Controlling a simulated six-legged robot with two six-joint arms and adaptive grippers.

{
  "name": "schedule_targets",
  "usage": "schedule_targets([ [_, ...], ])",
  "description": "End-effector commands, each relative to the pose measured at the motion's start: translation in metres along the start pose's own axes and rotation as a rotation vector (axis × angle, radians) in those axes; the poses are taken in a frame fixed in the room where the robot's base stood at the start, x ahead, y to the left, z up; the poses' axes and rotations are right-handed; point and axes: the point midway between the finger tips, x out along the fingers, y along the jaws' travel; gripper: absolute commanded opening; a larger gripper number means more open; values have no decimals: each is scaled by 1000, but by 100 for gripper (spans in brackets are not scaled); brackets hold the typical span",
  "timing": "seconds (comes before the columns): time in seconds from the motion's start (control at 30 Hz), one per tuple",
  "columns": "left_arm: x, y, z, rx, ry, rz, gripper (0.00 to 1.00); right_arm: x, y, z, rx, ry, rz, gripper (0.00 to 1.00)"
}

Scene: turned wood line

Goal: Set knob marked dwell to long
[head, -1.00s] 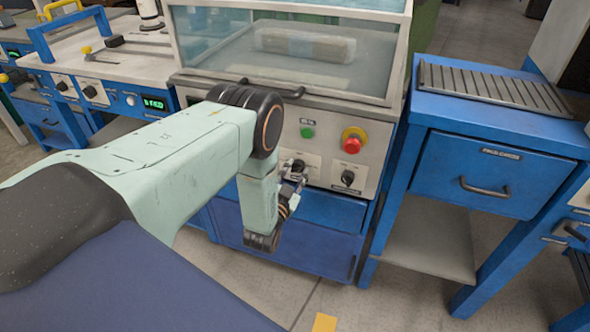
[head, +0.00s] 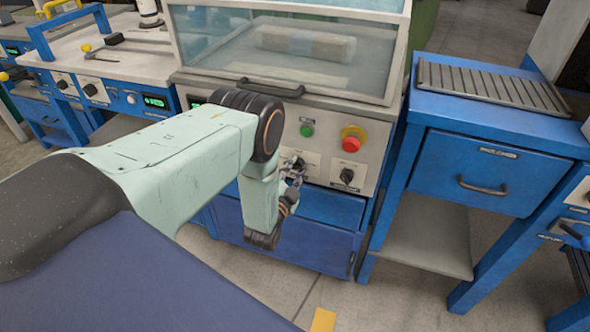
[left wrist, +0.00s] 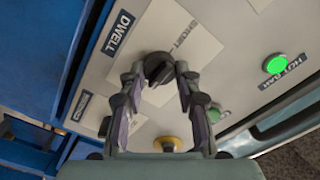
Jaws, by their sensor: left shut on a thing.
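The dwell knob (left wrist: 157,68) is a black rotary knob on a pale panel, beside a dark label reading DWELL (left wrist: 118,33). A light scale plate (left wrist: 178,42) lies behind it; its small print is not legible. My left gripper (left wrist: 158,72) has its two fingers closed on either side of the knob. In the head view, my left gripper (head: 292,178) is at the front panel of the glass-hooded machine, and the dwell knob (head: 298,164) is partly hidden by it. The knob's pointer direction is hard to tell. My right gripper is not in view.
A second black knob (head: 347,176) and a red stop button (head: 352,140) sit to the right on the panel. A green button (head: 306,131) is above. The hood handle (head: 271,88) juts out overhead. A blue drawer cabinet (head: 490,174) stands to the right.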

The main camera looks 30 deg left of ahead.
Motion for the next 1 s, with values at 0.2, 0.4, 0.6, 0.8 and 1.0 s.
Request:
schedule_targets([
  [0.2, -2, 2, 1, 4, -3, 5, 1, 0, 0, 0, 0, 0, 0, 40],
  [0.4, -2, 2, 1, 3, -3, 4, 40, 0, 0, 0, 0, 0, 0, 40],
  [0.6, -1, 1, 1, 2, -1, 2, 56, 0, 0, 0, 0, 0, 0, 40],
  [0.8, 0, 0, 0, 1, -1, 1, 56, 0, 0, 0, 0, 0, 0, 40],
  [1.0, -8, 1, 1, 1, -2, 3, 56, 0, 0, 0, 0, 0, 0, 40],
])
